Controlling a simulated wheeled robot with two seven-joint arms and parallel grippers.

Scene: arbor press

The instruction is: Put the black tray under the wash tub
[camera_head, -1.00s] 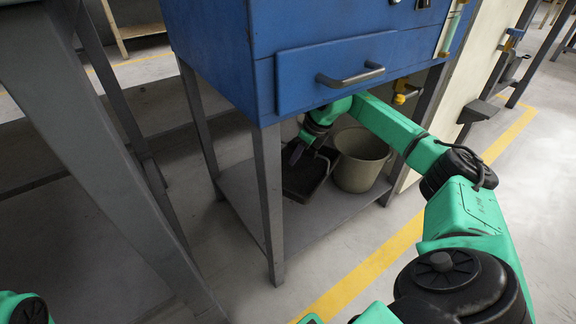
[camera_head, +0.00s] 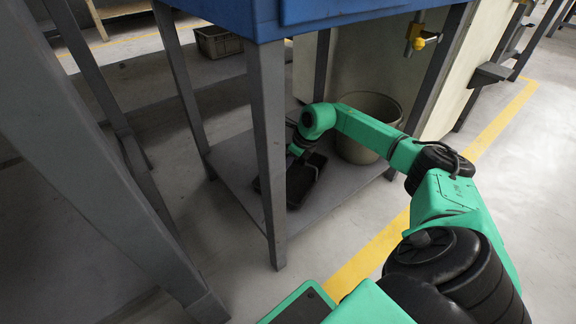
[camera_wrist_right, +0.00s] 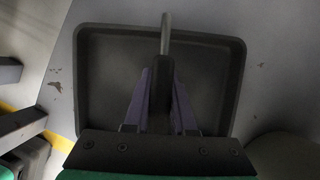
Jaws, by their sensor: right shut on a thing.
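The wash tub (camera_head: 350,8) is the blue cabinet on grey legs, only its lower part in view at the top of the head view. The black tray (camera_head: 303,180) is on or just over the grey lower shelf beneath it, partly behind a front leg. I cannot tell whether it touches the shelf. In the right wrist view the tray (camera_wrist_right: 110,75) fills the middle, rim all around. My left gripper is out of view.
A grey-beige bucket (camera_head: 386,108) stands on the shelf just right of the tray. The tub's front leg (camera_head: 267,150) stands close on the left. A grey crate (camera_head: 217,42) is on the floor behind. A yellow tap (camera_head: 418,40) hangs under the tub's right side.

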